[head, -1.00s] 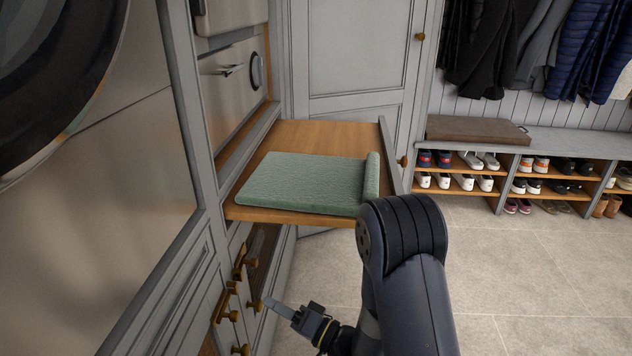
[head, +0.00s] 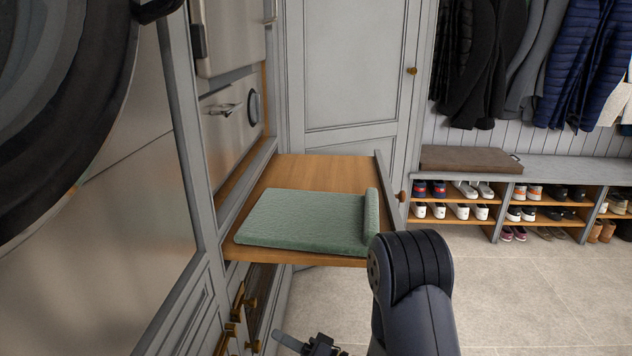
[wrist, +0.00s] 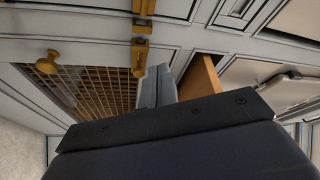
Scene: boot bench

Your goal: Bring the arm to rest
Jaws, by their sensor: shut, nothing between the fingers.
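My gripper (head: 292,343) is at the bottom of the head view, low in front of the cabinet and below the pulled-out wooden shelf. It is shut and empty; part of it is cut off by the frame's lower edge. In the wrist view its fingers (wrist: 156,88) lie together in front of the cabinet's lower fronts. My arm (head: 415,290) rises at the right of the gripper, in front of the shelf's near right corner.
A folded green mat (head: 305,218) lies on the pulled-out shelf (head: 320,170). Brass knobs (head: 236,310) stick out from the cabinet near my gripper. A shoe bench (head: 560,170) stands at the back right. The tiled floor (head: 520,290) at right is clear.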

